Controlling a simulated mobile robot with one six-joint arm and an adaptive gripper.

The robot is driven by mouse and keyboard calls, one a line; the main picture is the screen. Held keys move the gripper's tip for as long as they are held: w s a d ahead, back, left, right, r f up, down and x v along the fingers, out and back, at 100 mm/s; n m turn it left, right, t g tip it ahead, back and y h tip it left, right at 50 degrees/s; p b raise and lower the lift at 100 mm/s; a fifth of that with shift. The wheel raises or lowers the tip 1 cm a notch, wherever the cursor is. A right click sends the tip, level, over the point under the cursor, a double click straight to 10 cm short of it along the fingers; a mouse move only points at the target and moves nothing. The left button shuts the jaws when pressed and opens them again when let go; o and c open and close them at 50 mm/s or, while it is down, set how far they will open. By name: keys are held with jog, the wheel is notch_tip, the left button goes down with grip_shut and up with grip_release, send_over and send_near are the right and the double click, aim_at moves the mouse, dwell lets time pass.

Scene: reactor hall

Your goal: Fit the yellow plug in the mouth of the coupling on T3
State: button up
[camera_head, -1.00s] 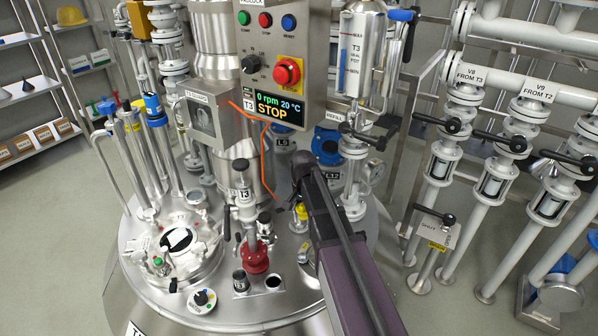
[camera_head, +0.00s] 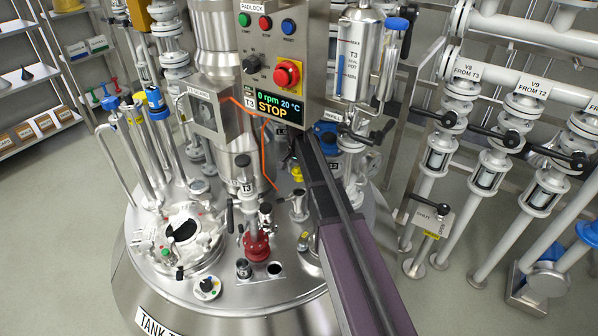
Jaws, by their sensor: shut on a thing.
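The yellow plug (camera_head: 297,174) shows just under the dark end of my gripper (camera_head: 297,160), which is shut on it. My own arm hides most of the jaws, so the grip itself is hard to see. A small silver coupling (camera_head: 299,207) stands upright on the lid of tank T3 (camera_head: 345,215), just below the plug in the picture. The plug appears apart from the coupling and above or behind its mouth. I cannot tell how far apart they are in depth.
The control box (camera_head: 270,60) with its STOP display hangs close above my gripper. An orange cable (camera_head: 267,150) runs down to the left. White valve pipes (camera_head: 490,170) stand to the right.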

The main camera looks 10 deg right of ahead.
aim_at(298, 190)
jog(key=shift+f, duration=0.2)
jog(key=shift+f+b, duration=4.35)
jog(key=shift+b, duration=0.2)
jog(key=shift+f, duration=0.1)
jog(key=o, duration=1)
jog(key=shift+r, duration=0.2)
